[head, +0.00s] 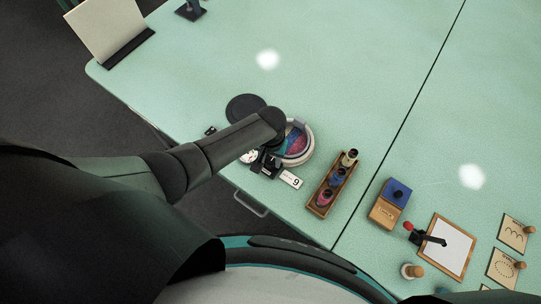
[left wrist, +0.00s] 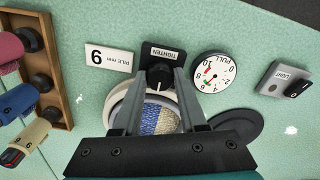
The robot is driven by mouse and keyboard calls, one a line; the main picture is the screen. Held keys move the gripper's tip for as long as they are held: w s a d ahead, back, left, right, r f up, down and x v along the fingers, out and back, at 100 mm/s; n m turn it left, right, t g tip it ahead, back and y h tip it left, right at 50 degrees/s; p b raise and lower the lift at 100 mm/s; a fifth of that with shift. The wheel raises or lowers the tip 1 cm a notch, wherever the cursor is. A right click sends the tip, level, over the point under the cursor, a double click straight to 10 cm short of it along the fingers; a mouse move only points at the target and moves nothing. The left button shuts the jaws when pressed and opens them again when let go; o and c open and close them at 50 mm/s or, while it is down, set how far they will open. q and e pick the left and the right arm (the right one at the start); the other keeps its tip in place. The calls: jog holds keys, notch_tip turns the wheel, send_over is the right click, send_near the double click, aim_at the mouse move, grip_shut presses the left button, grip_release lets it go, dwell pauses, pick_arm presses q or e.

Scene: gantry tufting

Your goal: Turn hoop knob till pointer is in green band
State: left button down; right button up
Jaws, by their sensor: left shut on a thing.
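The black hoop knob (left wrist: 159,75) with a white mark sits below the TIGHTEN label (left wrist: 163,53) in the left wrist view. My left gripper (left wrist: 159,77) is shut on the knob, one finger on each side. The pointer is too small to read exactly against the band. The hoop (head: 307,150) with blue and pink cloth shows in the head view, partly hidden by my left arm. My right gripper is not in view.
A card marked 6 (head: 291,179) lies by the knob. A wooden tray (head: 318,203) of yarn spools stands to the right, then a box with a blue top (head: 388,205) and a framed white board (head: 450,250). A black disc (head: 243,106) lies behind the hoop.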

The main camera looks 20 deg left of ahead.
aim_at(270, 162)
pick_arm(q)
jog(key=shift+n, duration=0.6)
jog(key=shift+c, duration=2.2)
grip_release()
jog(key=shift+r+p, duration=0.1)
jog(key=shift+p, duration=0.2)
notch_tip(270, 162, up, 15)
jog(key=p, duration=0.4)
